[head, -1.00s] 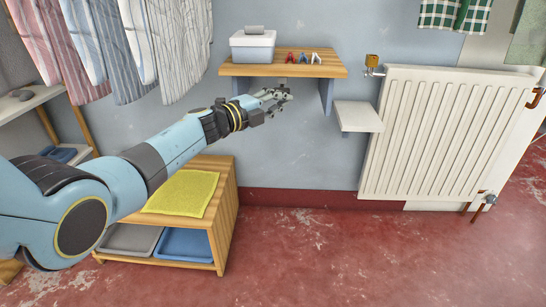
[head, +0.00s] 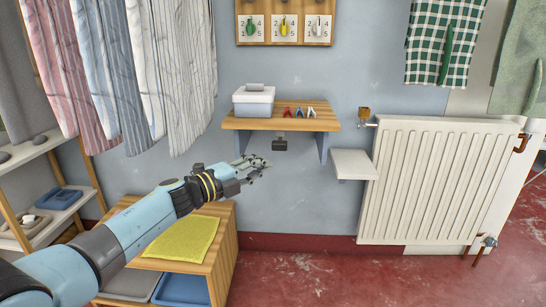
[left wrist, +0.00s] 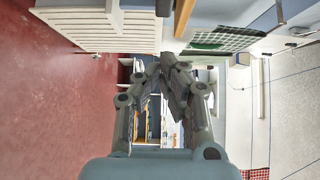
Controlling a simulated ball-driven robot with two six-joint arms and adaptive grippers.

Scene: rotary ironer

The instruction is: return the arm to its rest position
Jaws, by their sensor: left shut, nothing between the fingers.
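My left arm comes in from the lower left of the head view. Its gripper (head: 258,163) is in front of the blue wall, below and a little left of the wooden wall shelf (head: 232,123). The gripper holds nothing. In the left wrist view its two fingers (left wrist: 163,66) come together at the tips, with nothing between them. My right arm and gripper are not in view.
The shelf carries a lidded box (head: 253,106) and small clips (head: 299,111); a dark block (head: 280,144) hangs beneath. A wooden stand with a yellow cloth (head: 183,240) is below my forearm. A radiator (head: 436,185) stands right. Open floor (head: 310,280) lies front right.

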